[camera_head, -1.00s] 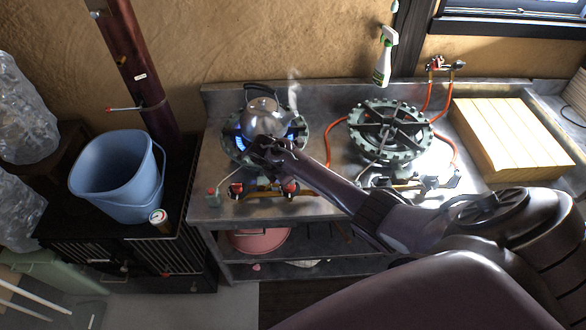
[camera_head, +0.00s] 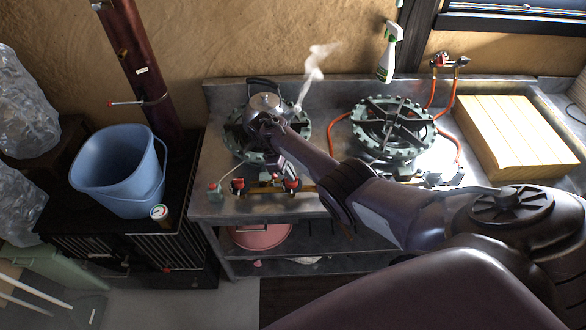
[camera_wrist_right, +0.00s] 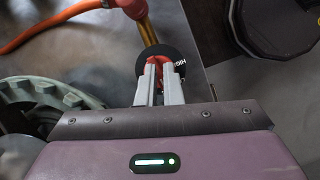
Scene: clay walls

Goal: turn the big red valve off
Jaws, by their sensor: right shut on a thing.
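The big red valve (camera_head: 292,185) is on the brass pipe at the front of the left burner (camera_head: 236,145). My right gripper (camera_head: 290,178) reaches down to it. In the right wrist view, the fingers of this gripper (camera_wrist_right: 160,88) are shut on the red valve handle (camera_wrist_right: 161,64), in front of a black dial with partly hidden lettering. The fingers hide part of the handle. No blue flame shows at the left burner, though my arm hides part of it. My left gripper is not in view.
A steaming kettle (camera_head: 267,107) sits on the left burner, close behind my wrist. Another red knob (camera_head: 237,186) is at the pipe's left end. The right burner (camera_head: 392,128) is empty. A wooden board (camera_head: 515,135) and a blue bucket (camera_head: 118,170) stand either side.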

